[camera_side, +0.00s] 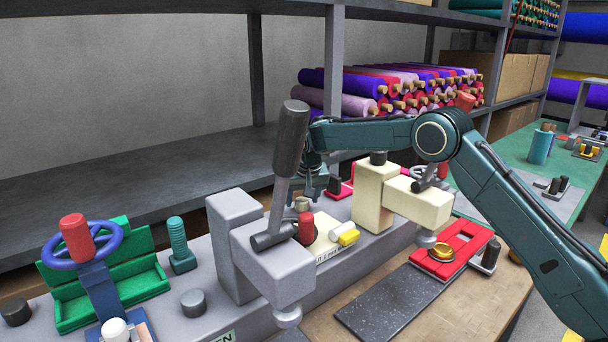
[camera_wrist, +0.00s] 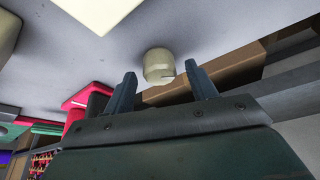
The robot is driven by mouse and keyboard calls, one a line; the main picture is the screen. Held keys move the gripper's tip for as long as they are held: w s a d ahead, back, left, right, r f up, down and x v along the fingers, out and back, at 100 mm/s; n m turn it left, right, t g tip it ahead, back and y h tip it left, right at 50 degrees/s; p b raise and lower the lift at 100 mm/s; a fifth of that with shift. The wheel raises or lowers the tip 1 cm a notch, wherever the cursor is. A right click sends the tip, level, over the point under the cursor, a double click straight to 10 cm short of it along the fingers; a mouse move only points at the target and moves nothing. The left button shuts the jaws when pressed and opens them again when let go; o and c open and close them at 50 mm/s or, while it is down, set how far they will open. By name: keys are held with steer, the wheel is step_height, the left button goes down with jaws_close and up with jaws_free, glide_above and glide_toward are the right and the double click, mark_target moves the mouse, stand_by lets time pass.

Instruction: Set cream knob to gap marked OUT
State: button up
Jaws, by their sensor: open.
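In the side view a small cream knob (camera_side: 301,204) shows below my gripper (camera_side: 313,188), partly behind the grey press. My gripper is open. In the wrist view its two fingertips (camera_wrist: 163,83) stand to either side of the knob, with clear space around it; I cannot tell the height between them. No marking reading OUT is legible in either view.
A grey press (camera_side: 262,255) with a tall dark lever (camera_side: 291,138) stands close in front of my gripper. A cream press (camera_side: 405,198) stands to the right. A red frame (camera_side: 466,238) and a dark speckled strip (camera_side: 390,310) lie on the bench. Felt rolls (camera_side: 350,103) fill the shelf behind.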

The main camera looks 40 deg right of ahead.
steer(key=c, duration=1)
steer(key=shift+n+y, duration=0.3)
steer(key=shift+n, duration=0.4)
steer(key=o, duration=1)
steer(key=shift+r, duration=0.1)
steer(key=v, duration=1.3)
steer(key=shift+s+r, duration=0.25)
